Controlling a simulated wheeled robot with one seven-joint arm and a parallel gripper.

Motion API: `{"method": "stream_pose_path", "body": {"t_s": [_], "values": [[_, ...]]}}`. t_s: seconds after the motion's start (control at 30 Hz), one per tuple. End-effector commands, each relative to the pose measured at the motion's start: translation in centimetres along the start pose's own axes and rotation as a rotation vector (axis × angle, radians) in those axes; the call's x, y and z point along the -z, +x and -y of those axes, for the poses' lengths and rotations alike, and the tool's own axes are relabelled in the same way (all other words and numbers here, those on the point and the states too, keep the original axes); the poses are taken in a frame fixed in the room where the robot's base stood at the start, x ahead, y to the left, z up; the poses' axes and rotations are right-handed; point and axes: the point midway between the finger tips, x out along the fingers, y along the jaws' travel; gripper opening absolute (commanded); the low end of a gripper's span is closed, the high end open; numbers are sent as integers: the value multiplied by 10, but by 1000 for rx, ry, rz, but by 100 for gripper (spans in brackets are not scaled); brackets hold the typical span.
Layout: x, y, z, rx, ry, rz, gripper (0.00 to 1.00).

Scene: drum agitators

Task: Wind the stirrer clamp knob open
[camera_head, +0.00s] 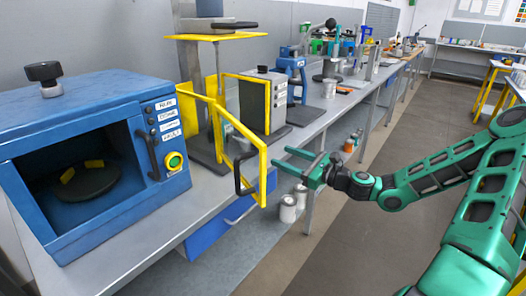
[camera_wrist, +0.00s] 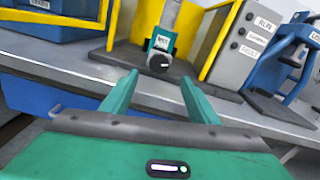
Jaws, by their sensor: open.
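In the wrist view a round dark knob (camera_wrist: 159,62) with a pale mark on its face sits at the front of a small teal, labelled clamp block (camera_wrist: 162,42) on a grey upright. It appears beyond and between my fingertips, apart from them. My gripper (camera_wrist: 158,80) is open and empty, its two green fingers pointing towards the knob. In the head view my gripper (camera_head: 281,158) hangs in front of the bench edge, right of the yellow guard frame (camera_head: 262,165). I cannot make out the clamp knob in the head view.
The yellow frame has bars on both sides of the clamp in the wrist view. A grey control box (camera_wrist: 245,45) stands right of it. A blue oven-like box (camera_head: 95,150) with an open front stands on the bench at left. The aisle floor (camera_head: 340,230) is clear.

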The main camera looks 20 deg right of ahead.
Motion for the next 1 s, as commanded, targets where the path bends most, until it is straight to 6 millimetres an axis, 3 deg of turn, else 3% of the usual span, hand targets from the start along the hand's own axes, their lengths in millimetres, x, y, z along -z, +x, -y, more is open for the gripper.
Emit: {"method": "stream_pose_path", "body": {"t_s": [0.5,0.7,1.0], "values": [[1,83,-1,-3,-3,-1,55],[1,95,-1,-2,-2,-2,55],[1,96,-1,-1,-2,-2,52]]}}
